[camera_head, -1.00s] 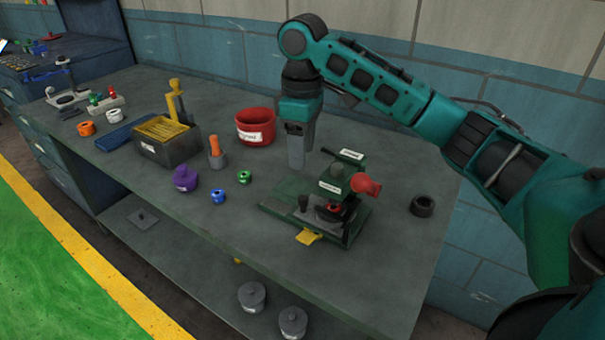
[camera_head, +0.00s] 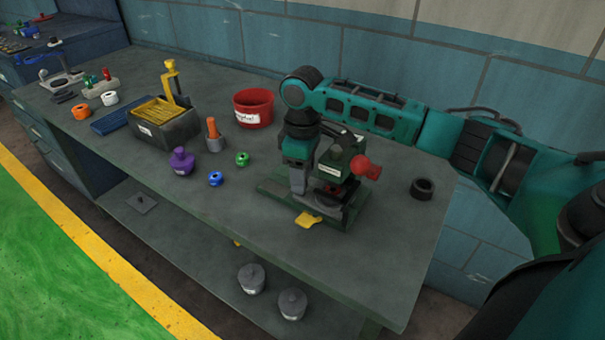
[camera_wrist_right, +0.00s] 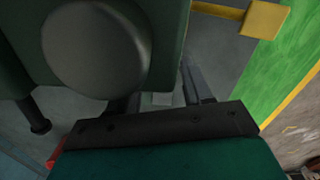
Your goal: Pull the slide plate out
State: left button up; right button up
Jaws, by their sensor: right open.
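The green fixture (camera_head: 345,160) with a red knob (camera_head: 361,166) stands on the bench. A yellow tab (camera_head: 308,219) sticks out of its front edge and appears to be the slide plate's handle. In the right wrist view the yellow tab (camera_wrist_right: 265,20) is at the upper right, on the end of a flat bar. My right gripper (camera_head: 298,190) points down over the left part of the fixture, behind the tab and apart from it. It is open, and its fingers (camera_wrist_right: 160,95) partly show in the wrist view. My left gripper is out of view.
A red bin (camera_head: 253,107), a purple knobbed piece (camera_head: 181,161) and a dark box with yellow contents (camera_head: 165,128) stand to the left. A black ring (camera_head: 422,189) lies to the right. The bench in front of the fixture is clear to its edge.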

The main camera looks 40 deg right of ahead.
jog(key=shift+f, duration=0.3)
grip_shut()
dwell(0.3)
